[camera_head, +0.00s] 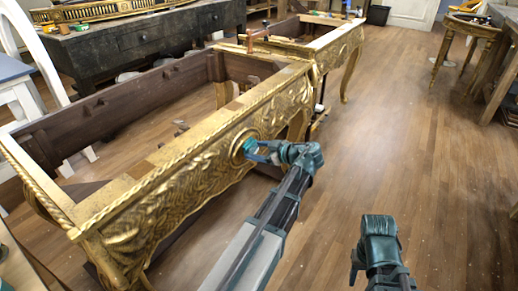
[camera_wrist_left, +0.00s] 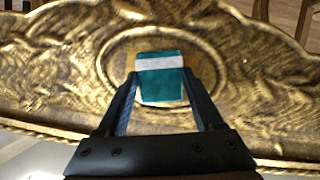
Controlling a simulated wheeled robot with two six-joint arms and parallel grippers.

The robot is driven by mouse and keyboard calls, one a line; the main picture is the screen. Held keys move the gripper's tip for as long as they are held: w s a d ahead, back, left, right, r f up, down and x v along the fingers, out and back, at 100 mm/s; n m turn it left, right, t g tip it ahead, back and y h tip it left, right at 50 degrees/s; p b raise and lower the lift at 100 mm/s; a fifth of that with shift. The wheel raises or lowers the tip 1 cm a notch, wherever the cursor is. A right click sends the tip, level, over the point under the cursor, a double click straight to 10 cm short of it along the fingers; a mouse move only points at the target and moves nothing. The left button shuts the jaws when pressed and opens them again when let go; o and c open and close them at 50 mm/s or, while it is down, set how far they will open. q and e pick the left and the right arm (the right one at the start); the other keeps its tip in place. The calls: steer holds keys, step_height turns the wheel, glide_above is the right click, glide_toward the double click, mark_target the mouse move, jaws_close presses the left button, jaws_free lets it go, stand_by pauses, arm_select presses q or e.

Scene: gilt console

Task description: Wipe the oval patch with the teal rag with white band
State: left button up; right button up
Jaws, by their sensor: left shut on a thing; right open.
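The oval patch (camera_wrist_left: 122,63) is a raised gold oval on the carved front of the gilt console (camera_head: 205,165). It also shows in the head view (camera_head: 236,152), partly hidden by my left gripper. My left gripper (camera_head: 250,149) reaches the patch. In the left wrist view my left gripper (camera_wrist_left: 160,85) is shut on the teal rag with white band (camera_wrist_left: 161,88), which lies over the middle of the oval. I cannot tell how firmly the rag touches the surface. My right gripper (camera_head: 355,268) is open and away from the console, low at the right.
A second gilt frame (camera_head: 335,45) stands behind the console. A dark workbench (camera_head: 130,42) runs along the back left. A gilt stool (camera_head: 465,35) and a table stand at the right. The wooden floor (camera_head: 400,130) between is clear.

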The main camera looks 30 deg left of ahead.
arm_select(q)
steer(key=shift+s, duration=0.1)
steer(key=shift+s+a, duration=0.1)
steer(key=shift+s, duration=2)
steer(key=d, duration=0.6)
steer(key=shift+s, duration=0.15)
steer(key=d, duration=0.3)
steer(key=shift+s, duration=0.15)
